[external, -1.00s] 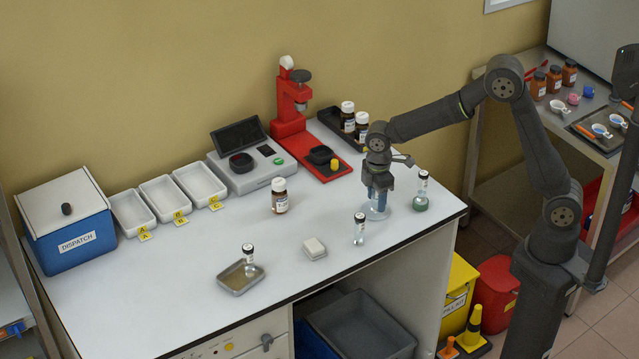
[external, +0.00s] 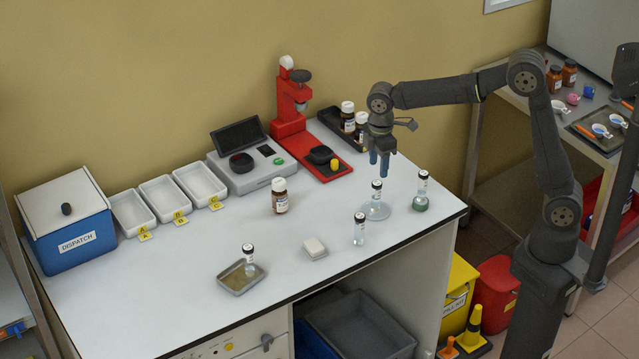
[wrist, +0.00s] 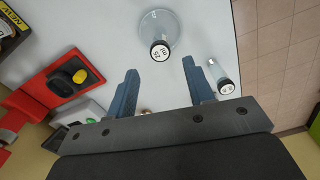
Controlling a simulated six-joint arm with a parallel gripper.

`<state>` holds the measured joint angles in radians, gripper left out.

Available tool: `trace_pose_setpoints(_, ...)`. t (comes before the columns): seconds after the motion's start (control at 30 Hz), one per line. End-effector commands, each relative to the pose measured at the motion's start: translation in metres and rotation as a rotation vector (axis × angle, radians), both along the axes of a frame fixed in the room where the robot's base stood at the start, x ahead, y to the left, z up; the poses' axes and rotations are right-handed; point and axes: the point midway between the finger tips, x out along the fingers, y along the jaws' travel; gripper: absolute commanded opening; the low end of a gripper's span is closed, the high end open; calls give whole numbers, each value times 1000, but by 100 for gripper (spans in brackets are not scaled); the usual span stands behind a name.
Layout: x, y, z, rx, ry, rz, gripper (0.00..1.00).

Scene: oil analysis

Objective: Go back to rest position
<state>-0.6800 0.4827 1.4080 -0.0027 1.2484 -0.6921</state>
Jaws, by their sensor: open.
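My gripper (external: 380,162) is open and empty, raised above the white bench at its right part. Its two blue fingers also show apart in the wrist view (wrist: 160,90), with nothing between them. A clear round flask (external: 376,210) with a black cap stands upright on the bench below my gripper, apart from it; the same flask shows in the wrist view (wrist: 158,28). My arm reaches in from the right, bent at the elbow.
The red press (external: 290,125) and a dark tray of brown bottles (external: 330,118) stand behind. A brown bottle (external: 279,198) and metal dish (external: 232,282) are left.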

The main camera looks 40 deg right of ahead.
Motion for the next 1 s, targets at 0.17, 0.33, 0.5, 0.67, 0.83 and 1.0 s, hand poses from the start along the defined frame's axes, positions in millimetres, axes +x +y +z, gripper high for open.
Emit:
trace_pose_setpoints(0.17,0,0,-1,0,0,0,48)
trace_pose_setpoints(0.33,0,0,-16,-2,2,0,48)
trace_pose_setpoints(0.5,0,0,-46,-2,4,0,48)
trace_pose_setpoints(0.67,0,-1,-79,-3,4,0,48)
trace_pose_setpoints(0.83,0,-1,-112,-3,4,0,48)
trace_pose_setpoints(1.0,1,1,-107,3,-4,0,48)
